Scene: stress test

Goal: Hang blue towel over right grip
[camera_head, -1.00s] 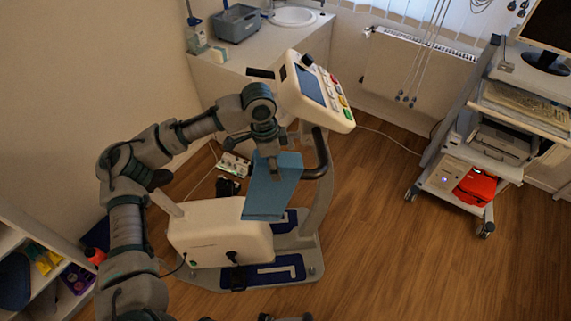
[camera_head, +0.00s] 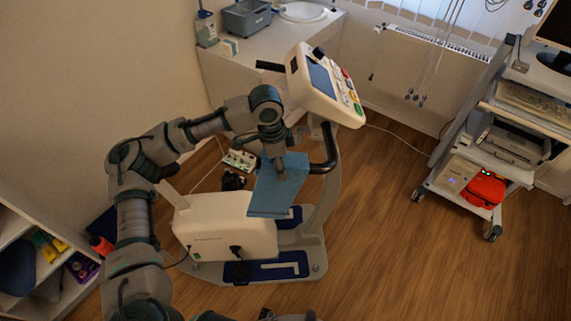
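The blue towel (camera_head: 272,197) hangs from my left gripper (camera_head: 279,172), which comes down from above and appears shut on its upper part. The towel is above the white base of the exercise machine (camera_head: 222,222). The right grip (camera_head: 331,150) is the black curved handle below the console on the right. The towel's upper right edge is close beside the grip's lower end; I cannot tell whether they touch. The towel is not over the grip's upright part. My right gripper is not in view.
The console (camera_head: 322,82) stands above the towel. A trolley with a printer (camera_head: 513,142) and a red bag (camera_head: 481,188) is at the right. The wood floor between the machine and trolley is clear.

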